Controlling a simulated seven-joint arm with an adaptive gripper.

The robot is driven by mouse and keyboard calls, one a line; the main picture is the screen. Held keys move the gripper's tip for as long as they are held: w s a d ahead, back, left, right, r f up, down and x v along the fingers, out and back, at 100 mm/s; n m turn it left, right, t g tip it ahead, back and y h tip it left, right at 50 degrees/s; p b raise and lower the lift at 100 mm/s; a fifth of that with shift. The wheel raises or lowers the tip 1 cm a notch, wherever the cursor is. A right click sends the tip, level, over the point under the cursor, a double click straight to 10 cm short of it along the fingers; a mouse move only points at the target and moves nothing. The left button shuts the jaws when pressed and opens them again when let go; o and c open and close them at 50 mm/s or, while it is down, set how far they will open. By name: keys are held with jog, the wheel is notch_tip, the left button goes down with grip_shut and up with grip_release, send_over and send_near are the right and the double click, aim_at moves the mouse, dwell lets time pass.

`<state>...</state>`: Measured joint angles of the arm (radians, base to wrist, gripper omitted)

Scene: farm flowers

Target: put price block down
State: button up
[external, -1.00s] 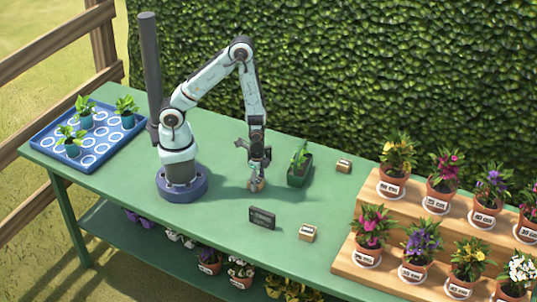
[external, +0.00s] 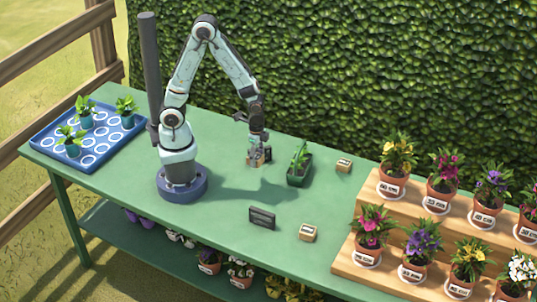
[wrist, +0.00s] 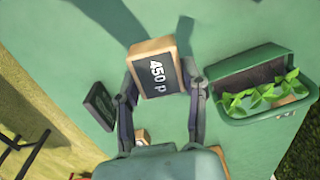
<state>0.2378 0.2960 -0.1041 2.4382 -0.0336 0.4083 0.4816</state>
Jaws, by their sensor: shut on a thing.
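A wooden price block (external: 254,160) with a dark face is in my gripper (external: 259,150). In the wrist view the price block (wrist: 158,68) reads "450 p", and the fingers of my gripper (wrist: 162,82) are shut on its two sides. I cannot tell whether its underside touches the table. Two similar small blocks stand on the green table: one (external: 343,165) behind and right of the planter, one (external: 308,233) near the front.
A green planter (external: 299,180) with a leafy plant stands just right of my gripper. A dark sign (external: 262,218) stands toward the front. A blue tray (external: 100,158) with seedlings is at left, wooden steps (external: 345,262) with potted flowers at right. The table's middle is open.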

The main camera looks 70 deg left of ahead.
jog(key=shift+s+n, duration=0.3)
jog(key=shift+n, duration=0.3)
jog(key=shift+s+a+n, duration=0.2)
jog(key=shift+a+n, duration=0.15)
jog(key=shift+n, duration=0.15)
jog(key=s+a+r+n, duration=0.2)
jog(key=s+a+n, duration=0.2)
jog(key=a+n, duration=0.6)
jog(key=s+a+r+n, duration=0.1)
jog(key=s+a+n, duration=0.4)
jog(key=a, duration=0.8)
jog(key=n, duration=0.1)
send_over(232, 128)
jog(key=f, duration=0.8)
jog(key=shift+s+d+f, duration=0.25)
jog(key=shift+s+f, duration=0.05)
jog(key=shift+f, duration=0.1)
jog(key=shift+w+a+f, duration=0.15)
jog(key=shift+f, duration=0.15)
jog(key=shift+w+a+f, duration=0.1)
jog(key=shift+a+f, duration=0.05)
jog(key=shift+f, duration=1.55)
